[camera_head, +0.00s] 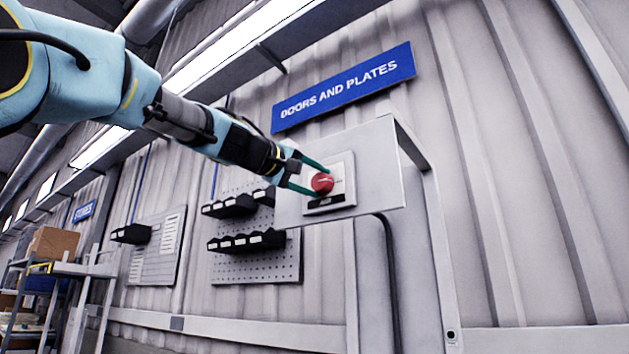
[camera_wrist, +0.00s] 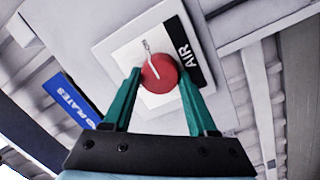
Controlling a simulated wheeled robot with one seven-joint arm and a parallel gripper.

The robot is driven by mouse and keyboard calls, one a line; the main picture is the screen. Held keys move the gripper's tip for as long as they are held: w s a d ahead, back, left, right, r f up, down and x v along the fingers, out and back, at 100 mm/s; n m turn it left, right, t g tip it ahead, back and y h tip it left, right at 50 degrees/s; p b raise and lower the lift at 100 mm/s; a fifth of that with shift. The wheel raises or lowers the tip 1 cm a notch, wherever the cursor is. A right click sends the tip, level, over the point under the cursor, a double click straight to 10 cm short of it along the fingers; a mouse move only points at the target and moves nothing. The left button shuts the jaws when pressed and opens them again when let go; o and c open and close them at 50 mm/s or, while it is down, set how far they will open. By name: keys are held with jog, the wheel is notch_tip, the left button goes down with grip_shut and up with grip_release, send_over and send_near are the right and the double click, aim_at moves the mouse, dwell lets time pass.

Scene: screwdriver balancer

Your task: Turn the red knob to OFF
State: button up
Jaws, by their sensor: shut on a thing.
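The red knob (camera_head: 322,183) is on a light square plate (camera_head: 341,170) fixed to a grey panel. In the wrist view the red knob (camera_wrist: 159,73) carries a white pointer line, which points up and slightly left in that picture. A black label reading AIR (camera_wrist: 186,50) lies beside it. My gripper (camera_head: 312,178) reaches in from the left, and its two green fingers are on either side of the knob. In the wrist view my gripper (camera_wrist: 158,88) is shut on the knob, fingertips at its sides. I cannot read any OFF mark.
The grey panel (camera_head: 380,150) stands out from the corrugated wall under a blue DOORS AND PLATES sign (camera_head: 345,86). Black bins (camera_head: 246,241) hang on a pegboard left of it. A shelf with a cardboard box (camera_head: 52,243) stands at far left.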

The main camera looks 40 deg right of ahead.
jog(key=c, duration=0.7)
jog(key=shift+n, duration=0.3)
jog(key=n+b, duration=0.1)
jog(key=n, duration=0.2)
jog(key=shift+f+n+b, duration=0.2)
jog(key=shift+n+b, duration=0.1)
jog(key=shift+b, duration=0.05)
jog(key=n, duration=0.5)
jog(key=shift+h, duration=0.4)
jog(key=n+t, duration=0.1)
jog(key=n, duration=0.3)
jog(key=shift+s+n, duration=0.1)
jog(key=shift+n, duration=0.3)
jog(key=shift+f+n+t+p, duration=0.15)
jog(key=shift+n+t+p, duration=0.5)
jog(key=shift+n, duration=1.85)
jog(key=o, duration=1.3)
